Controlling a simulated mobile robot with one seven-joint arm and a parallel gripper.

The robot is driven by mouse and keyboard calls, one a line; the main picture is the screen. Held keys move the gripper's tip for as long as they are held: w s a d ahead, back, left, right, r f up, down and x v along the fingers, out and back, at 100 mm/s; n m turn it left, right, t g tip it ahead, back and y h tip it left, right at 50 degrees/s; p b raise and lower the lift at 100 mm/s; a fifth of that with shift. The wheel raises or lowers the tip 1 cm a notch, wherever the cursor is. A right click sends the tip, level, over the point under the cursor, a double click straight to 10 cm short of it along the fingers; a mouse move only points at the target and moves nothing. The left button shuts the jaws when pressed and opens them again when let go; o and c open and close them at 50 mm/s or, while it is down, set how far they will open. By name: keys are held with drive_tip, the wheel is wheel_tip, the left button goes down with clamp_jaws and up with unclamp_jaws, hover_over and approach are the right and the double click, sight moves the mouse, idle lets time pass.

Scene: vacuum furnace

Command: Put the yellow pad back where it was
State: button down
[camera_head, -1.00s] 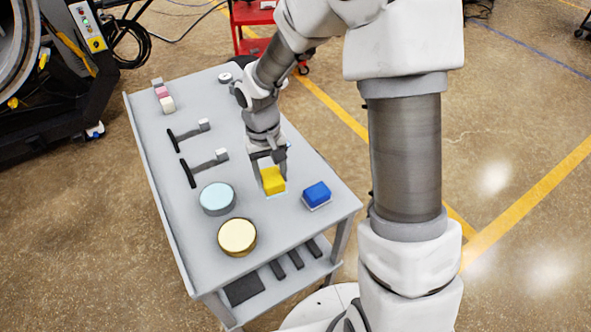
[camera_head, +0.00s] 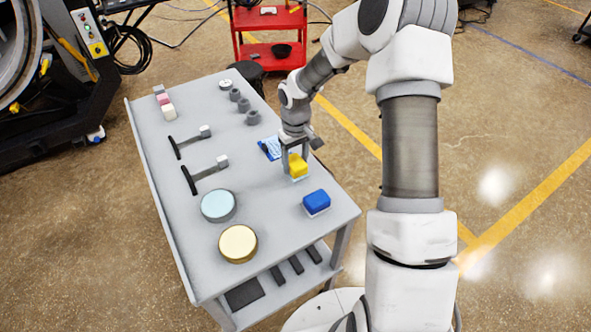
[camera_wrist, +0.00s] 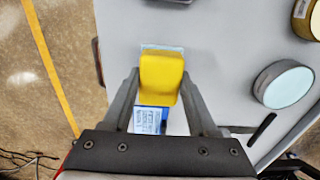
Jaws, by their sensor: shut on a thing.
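The yellow pad (camera_head: 299,165) is between the fingers of my gripper (camera_head: 293,163), over the right side of the grey cart top (camera_head: 255,205). In the wrist view the yellow pad (camera_wrist: 161,75) sits between the two fingertips of my gripper (camera_wrist: 160,85), which are shut on it. A pale layer shows at the pad's lower edge. I cannot tell whether the pad touches the cart top. A blue pad (camera_head: 316,201) lies nearer the front, apart from the yellow one. A blue and white printed item (camera_head: 270,147) lies just behind and left of my gripper.
A light blue round tin (camera_head: 218,205) and a gold round tin (camera_head: 238,243) stand at the front left of the cart. Two black-handled tools (camera_head: 205,175) lie left of centre. Several grey cylinders (camera_head: 243,105) stand farther back. A red cart (camera_head: 270,50) stands behind.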

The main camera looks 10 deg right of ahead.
wheel_tip(320, 180, down, 4)
drive_tip(key=shift+c, duration=0.9)
unclamp_jaws()
